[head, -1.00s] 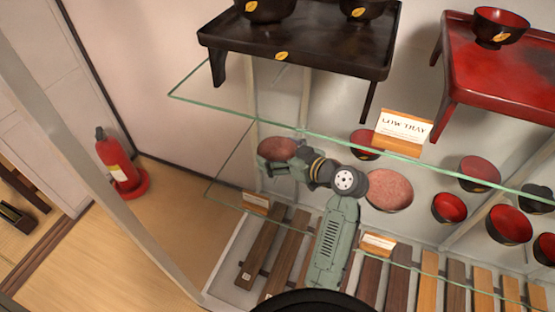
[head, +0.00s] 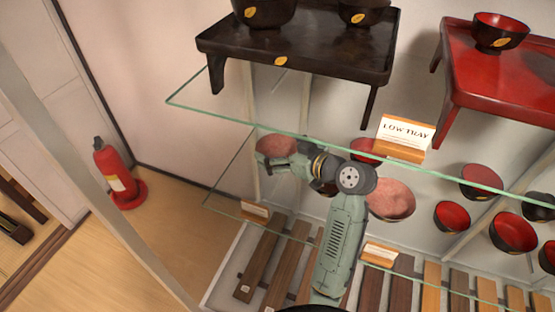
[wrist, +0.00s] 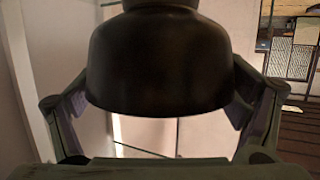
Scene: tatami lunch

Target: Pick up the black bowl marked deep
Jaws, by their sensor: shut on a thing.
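A dark bowl (wrist: 160,65) fills the middle of the wrist view, its foot at the top of the picture and its wide rim below. My gripper (wrist: 158,108) has a finger on each side and is shut on it. In the head view, my gripper (head: 272,162) is at the left end of the glass case, below the upper glass shelf. The held bowl (head: 277,145) shows a reddish-brown inside there, close under the shelf's front edge. No "deep" mark on it is visible.
The upper glass shelf (head: 215,110) carries a dark tray (head: 330,50) with bowls and a red tray (head: 500,75) with a bowl. A LOW TRAY card (head: 405,135) stands at its edge. Several red-lined bowls sit right of my arm. Wooden slats lie below.

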